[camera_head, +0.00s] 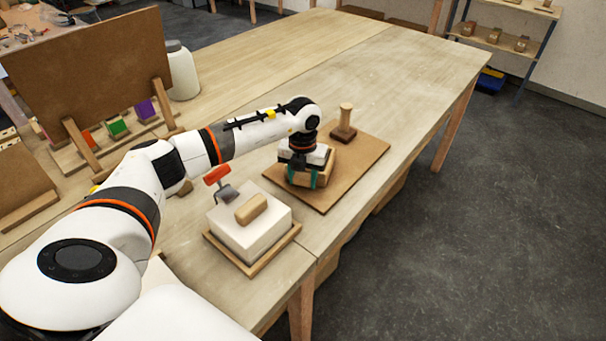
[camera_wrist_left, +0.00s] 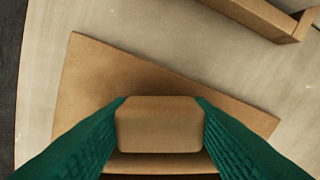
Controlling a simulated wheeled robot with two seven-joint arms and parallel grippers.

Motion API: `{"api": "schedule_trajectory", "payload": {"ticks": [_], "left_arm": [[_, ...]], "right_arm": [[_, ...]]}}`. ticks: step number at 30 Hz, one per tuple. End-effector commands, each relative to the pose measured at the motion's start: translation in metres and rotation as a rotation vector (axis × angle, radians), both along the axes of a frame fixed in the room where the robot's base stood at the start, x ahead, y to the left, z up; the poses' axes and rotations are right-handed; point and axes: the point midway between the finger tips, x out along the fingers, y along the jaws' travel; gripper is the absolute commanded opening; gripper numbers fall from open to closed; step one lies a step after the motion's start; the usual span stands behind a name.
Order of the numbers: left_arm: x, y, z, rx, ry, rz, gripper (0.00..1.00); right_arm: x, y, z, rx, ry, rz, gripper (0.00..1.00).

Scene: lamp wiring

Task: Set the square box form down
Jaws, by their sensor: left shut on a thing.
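The square box form (camera_head: 325,168) is a tan wooden block-like piece under my left gripper (camera_head: 303,180), over the brown board (camera_head: 361,158). In the left wrist view my left gripper (camera_wrist_left: 160,125) has its green fingers shut on a small tan wooden block (camera_wrist_left: 160,126) that appears to be the form's grip. A wider wooden edge (camera_wrist_left: 160,163) shows just below it. The brown board also shows in the left wrist view (camera_wrist_left: 95,85). The form's underside is hidden, so I cannot tell whether it touches the board. My right gripper is out of view.
A white jar (camera_head: 182,75) stands further back. The table's far right is clear.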

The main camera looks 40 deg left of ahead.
Motion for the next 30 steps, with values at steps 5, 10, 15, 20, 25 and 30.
{"api": "schedule_trajectory", "payload": {"ticks": [5,10,15,20,25,30], "left_arm": [[0.002,0.0,0.001,-0.001,-0.007,-0.001,0.15],[0.002,0.0,-0.002,-0.001,-0.007,-0.001,0.15],[0.0,0.0,-0.003,-0.001,-0.001,-0.001,0.67],[0.0,0.0,-0.003,-0.001,-0.001,-0.001,0.67],[0.001,0.0,0.002,0.0,-0.002,-0.001,0.67],[0.001,0.0,0.025,0.0,-0.006,-0.002,0.67]], "right_arm": [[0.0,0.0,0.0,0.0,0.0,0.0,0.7],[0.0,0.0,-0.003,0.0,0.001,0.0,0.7],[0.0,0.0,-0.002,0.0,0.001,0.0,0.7],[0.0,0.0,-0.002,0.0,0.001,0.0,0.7],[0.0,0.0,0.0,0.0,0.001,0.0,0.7],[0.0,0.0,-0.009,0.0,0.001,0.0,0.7]]}}
